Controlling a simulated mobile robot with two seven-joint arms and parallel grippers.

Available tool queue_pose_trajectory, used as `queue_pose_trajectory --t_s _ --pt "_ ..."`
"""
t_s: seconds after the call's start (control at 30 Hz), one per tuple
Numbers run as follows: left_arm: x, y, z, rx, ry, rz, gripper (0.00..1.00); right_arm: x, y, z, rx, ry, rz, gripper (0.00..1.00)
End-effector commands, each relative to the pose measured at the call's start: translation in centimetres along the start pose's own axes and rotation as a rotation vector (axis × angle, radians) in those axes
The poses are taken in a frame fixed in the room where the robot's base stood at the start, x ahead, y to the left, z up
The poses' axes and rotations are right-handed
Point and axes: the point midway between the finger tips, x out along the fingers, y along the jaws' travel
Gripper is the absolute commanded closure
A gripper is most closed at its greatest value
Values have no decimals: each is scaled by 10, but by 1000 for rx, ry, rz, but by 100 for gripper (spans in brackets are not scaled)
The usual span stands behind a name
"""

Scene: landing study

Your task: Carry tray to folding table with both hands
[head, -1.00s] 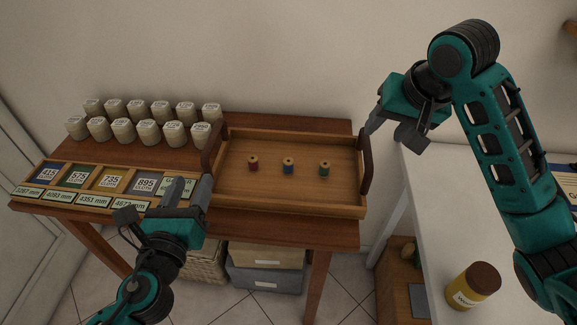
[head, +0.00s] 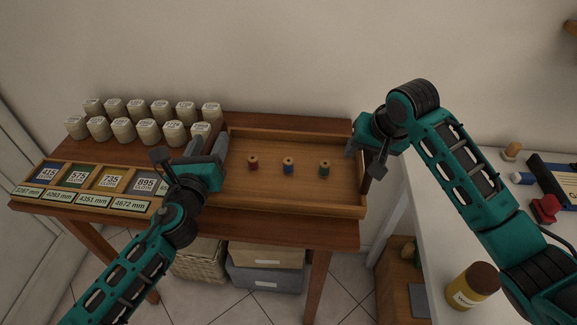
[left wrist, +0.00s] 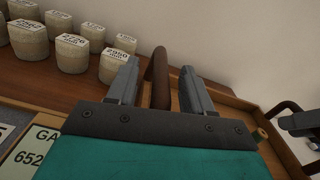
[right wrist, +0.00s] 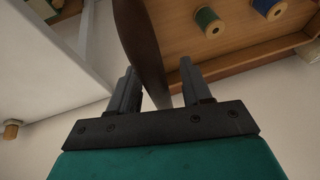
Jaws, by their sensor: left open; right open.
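The wooden tray (head: 290,206) sits on the brown side table, with a red spool (head: 253,163), a blue spool (head: 288,166) and a green spool (head: 324,169) standing in it. My left gripper (head: 205,145) is open at the tray's left handle; in the left wrist view the brown handle (left wrist: 157,80) stands between its fingers (left wrist: 158,85). My right gripper (head: 365,158) is open at the right handle; in the right wrist view the dark handle (right wrist: 142,45) lies between its fingers (right wrist: 158,90). Neither gripper is closed on a handle.
Several labelled jars (head: 149,132) stand left of the tray, behind a row of labelled compartments (head: 105,180). At right, a white table (head: 440,215) holds a yellow jar (head: 472,286), a red item (head: 545,208) and other things. Bins (head: 265,277) sit below the side table.

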Motion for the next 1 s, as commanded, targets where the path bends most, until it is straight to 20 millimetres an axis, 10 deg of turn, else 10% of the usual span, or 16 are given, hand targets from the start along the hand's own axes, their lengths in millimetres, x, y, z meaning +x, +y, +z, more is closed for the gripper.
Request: queue_pose_trajectory --t_s 0.6,1.0 --pt "0 0 0 0 0 0 98 0 0 0 0 0 0 100" --pt "0 -1 1 0 -2 -2 100 -1 -1 0 0 1 -2 100"
